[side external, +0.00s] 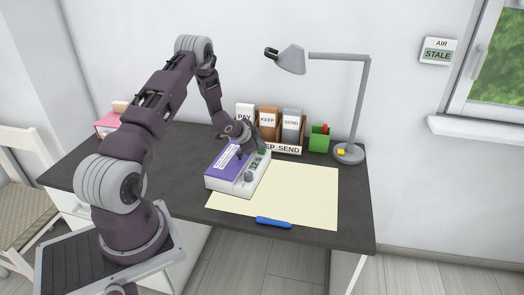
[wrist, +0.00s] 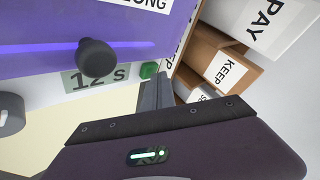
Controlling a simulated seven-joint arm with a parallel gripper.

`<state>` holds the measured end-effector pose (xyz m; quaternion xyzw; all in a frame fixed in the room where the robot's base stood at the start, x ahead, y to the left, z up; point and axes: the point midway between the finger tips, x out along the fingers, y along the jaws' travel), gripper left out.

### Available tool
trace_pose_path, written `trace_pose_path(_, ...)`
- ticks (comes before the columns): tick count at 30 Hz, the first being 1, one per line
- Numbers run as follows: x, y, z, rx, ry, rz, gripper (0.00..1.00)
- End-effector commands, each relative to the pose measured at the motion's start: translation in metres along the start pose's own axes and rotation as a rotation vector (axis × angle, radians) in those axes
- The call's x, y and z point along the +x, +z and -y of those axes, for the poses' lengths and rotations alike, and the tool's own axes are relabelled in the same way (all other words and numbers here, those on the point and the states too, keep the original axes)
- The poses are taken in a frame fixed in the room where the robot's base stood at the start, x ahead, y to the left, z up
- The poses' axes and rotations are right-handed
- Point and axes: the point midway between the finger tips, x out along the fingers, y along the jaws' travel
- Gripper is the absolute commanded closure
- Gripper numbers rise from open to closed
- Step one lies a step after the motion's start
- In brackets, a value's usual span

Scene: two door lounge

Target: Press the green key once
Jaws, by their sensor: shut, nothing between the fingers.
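The device is a purple and white box (side external: 226,160) on the dark desk. In the wrist view its purple face (wrist: 40,30) fills the upper left. Its green key (wrist: 149,70) sits on the white front strip, to the right of a display reading "12 s" (wrist: 95,79). The green key also shows in the side view (side external: 262,152), close by my gripper. My gripper (side external: 257,148) is shut and empty over the device's far right end. In the wrist view its fingers (wrist: 157,92) point up just below and right of the key. I cannot tell whether they touch it.
A dark knob (wrist: 97,57) and a grey knob (wrist: 10,114) stick out of the device. Behind it stands a brown sorter (side external: 268,124) labelled KEEP and SEND, near a green box (side external: 319,139) and a lamp (side external: 348,152). A cream sheet (side external: 300,192) with a blue pen (side external: 273,222) lies in front.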

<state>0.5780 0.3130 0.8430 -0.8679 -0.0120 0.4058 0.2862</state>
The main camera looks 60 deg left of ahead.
Motion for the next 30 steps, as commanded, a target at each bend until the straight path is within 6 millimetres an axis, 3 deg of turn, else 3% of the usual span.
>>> trace_pose_path(15, -0.010, -0.007, 0.007, 0.000, -0.001, -0.001, 1.00)
trace_pose_path(30, -0.042, -0.030, 0.031, 0.000, -0.001, -0.001, 1.00)
